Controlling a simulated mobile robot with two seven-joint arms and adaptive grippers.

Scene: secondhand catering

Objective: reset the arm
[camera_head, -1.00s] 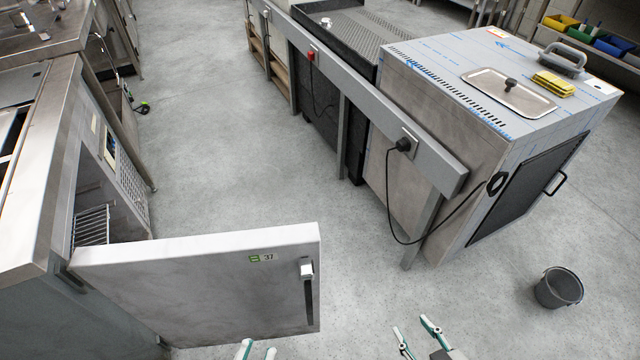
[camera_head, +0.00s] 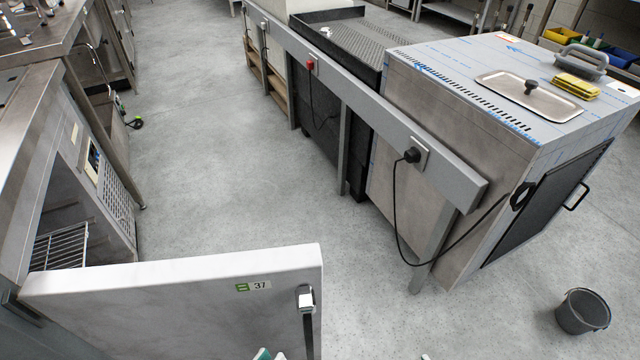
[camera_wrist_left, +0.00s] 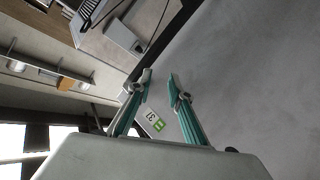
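My left gripper (camera_head: 268,354) shows only as teal and pale fingertips at the bottom edge of the head view, just in front of the open cabinet door (camera_head: 180,300). In the left wrist view its two teal fingers (camera_wrist_left: 159,80) stand apart with nothing between the tips. The door's 37 label shows behind them there. In the head view a tiny pale tip (camera_head: 425,357), probably of my right gripper, shows at the bottom edge; the rest is out of frame.
The door juts out from the left counter (camera_head: 35,110), with a wire rack (camera_head: 60,248) inside the cabinet. A steel unit (camera_head: 440,150) with a hanging black cable (camera_head: 398,225) stands right. A dark bucket (camera_head: 583,312) is on the floor. The aisle (camera_head: 230,150) between is clear.

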